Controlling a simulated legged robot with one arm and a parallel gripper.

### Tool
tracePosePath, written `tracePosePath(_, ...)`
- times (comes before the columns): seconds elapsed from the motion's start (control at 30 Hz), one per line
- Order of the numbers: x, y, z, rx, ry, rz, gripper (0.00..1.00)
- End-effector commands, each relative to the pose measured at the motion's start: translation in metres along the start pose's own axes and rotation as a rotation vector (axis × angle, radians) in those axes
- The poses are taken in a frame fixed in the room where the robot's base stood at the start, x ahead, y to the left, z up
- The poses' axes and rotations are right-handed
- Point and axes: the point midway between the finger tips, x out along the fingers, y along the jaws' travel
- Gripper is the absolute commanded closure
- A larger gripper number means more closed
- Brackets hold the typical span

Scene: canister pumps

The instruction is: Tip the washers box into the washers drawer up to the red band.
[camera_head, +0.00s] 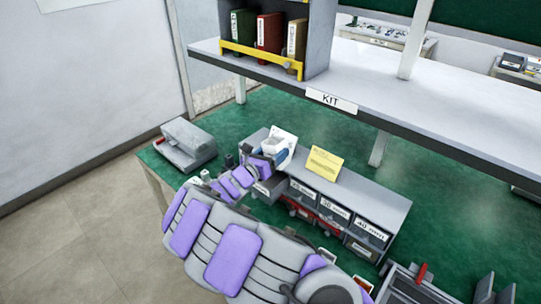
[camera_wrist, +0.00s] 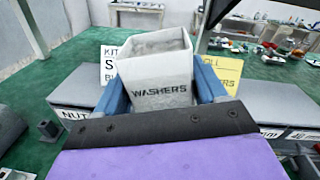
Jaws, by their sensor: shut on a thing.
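The washers box (camera_wrist: 160,92) is a pale grey open-topped box with WASHERS printed on its front. It looks roughly upright in the wrist view. My gripper (camera_head: 271,155) is shut on it, with a blue finger on each side. In the head view the box (camera_head: 275,146) is above the left end of a grey drawer cabinet (camera_head: 375,193). Several labelled drawers line the cabinet's front; my arm hides the left ones. I cannot read which is the washers drawer. Its red band cannot be made out. The box's contents are not visible.
A grey device (camera_head: 186,146) sits at the bench's left corner. A shelf marked KIT (camera_head: 331,101) with binders overhangs behind. Green bench top (camera_head: 228,120) is clear behind the cabinet.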

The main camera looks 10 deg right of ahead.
Motion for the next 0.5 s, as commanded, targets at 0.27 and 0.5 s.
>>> tracePosePath(0.27, -0.006, 0.005, -0.011, -0.119, 0.007, -0.01, 0.7)
tracePosePath(0.5, -0.007, 0.005, -0.031, -0.4, 0.023, -0.01, 0.7)
